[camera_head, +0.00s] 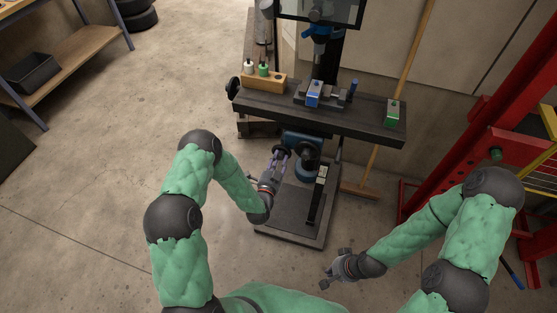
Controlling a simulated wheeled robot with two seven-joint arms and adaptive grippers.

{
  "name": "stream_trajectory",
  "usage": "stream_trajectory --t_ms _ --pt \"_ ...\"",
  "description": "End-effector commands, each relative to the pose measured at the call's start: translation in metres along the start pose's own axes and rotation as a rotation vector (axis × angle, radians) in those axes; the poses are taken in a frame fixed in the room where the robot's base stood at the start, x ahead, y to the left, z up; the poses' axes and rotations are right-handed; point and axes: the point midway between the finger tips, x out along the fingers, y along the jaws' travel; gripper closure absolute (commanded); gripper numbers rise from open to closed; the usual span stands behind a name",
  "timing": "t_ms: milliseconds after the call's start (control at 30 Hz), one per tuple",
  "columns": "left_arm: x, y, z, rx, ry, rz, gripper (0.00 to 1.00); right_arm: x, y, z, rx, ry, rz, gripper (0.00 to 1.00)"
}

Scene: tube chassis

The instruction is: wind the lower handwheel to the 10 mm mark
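The milling machine stands at the centre, with a long dark table on top and a blue knee below it. The lower handwheel (284,148) shows as a small dark round part at the front of the knee, partly hidden by my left gripper. My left gripper (279,157) is right at this handwheel, fingers pointing up at it. I cannot tell whether the fingers touch or grip it. A dark upright scale (318,196) with a pale block on top stands just to the right; its marks are too small to read. My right gripper (333,269) is open and empty, low over the floor.
A black wheel (233,87) is on the table's left end. A broom (361,189) and red frame (450,165) stand right.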

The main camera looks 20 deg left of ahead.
Motion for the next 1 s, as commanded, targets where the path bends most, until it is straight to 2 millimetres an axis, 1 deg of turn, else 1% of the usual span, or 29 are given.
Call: stream_trajectory --t_ms 267,467,1000 --pt "0.0001 -0.0002 0.001 -0.032 -0.003 -0.001 1.0 0.0001 0.0 0.0 0.0 0.0 0.0 1.0" --pt "0.0001 -0.0003 0.0012 -0.132 -0.003 -0.001 1.0 0.0001 0.0 0.0 0.0 0.0 0.0 1.0" --pt "0.0004 -0.0005 0.0013 -0.621 -0.003 -0.003 1.0 0.0001 0.0 0.0 0.0 0.0 0.0 1.0"
